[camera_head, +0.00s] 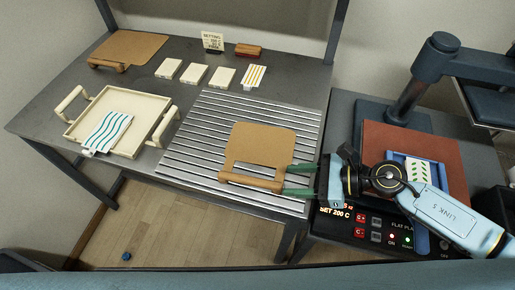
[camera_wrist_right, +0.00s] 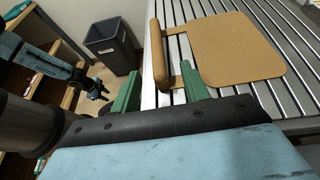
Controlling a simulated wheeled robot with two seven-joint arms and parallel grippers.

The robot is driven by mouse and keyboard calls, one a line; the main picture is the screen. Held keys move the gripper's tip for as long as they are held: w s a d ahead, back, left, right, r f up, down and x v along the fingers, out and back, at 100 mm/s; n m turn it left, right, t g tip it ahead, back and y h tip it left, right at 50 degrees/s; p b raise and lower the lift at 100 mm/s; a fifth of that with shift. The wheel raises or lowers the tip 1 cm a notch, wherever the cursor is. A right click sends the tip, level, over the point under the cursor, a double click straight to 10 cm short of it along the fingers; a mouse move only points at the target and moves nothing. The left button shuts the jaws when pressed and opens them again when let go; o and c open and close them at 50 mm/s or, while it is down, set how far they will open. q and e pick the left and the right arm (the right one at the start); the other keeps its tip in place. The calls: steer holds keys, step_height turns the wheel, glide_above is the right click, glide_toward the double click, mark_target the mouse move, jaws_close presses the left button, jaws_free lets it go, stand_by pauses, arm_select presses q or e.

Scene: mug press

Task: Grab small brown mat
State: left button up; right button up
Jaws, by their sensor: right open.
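A brown mat (camera_head: 262,144) with a wooden handle bar along its front edge lies on the slatted metal rack (camera_head: 190,150). It also shows in the right wrist view (camera_wrist_right: 240,48). My right gripper (camera_head: 298,179) is open, with its green fingers at the right end of the handle. In the right wrist view, the handle (camera_wrist_right: 158,52) lies just beyond the gap between the open fingertips (camera_wrist_right: 160,90); I cannot tell whether they touch it. Another brown mat (camera_head: 135,45) with a wooden handle lies at the back left of the table.
A cream tray (camera_head: 82,117) with two handles holds a blue-wave print. Several cards (camera_head: 195,74), a sign (camera_head: 212,41) and a red-brown block (camera_head: 248,50) are behind. The press with a red-brown plate (camera_head: 375,135) stands right. A dark bin (camera_wrist_right: 110,45) is on the floor.

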mark_target(262, 181)
steer(key=x, duration=0.3)
steer(key=shift+s+r, duration=0.1)
steer(key=shift+a, duration=0.35)
steer(key=x, duration=0.2)
steer(key=shift+a+p, duration=0.35)
steer(key=shift+x, duration=1.2)
steer(key=shift+a+f, duration=0.15)
steer(key=shift+f, duration=0.1)
steer(key=shift+c, duration=0.3)
arm_select(q)
steer(key=shift+s+r, duration=0.1)
steer(key=shift+r, duration=0.4)
arm_select(e)
jaws_close()
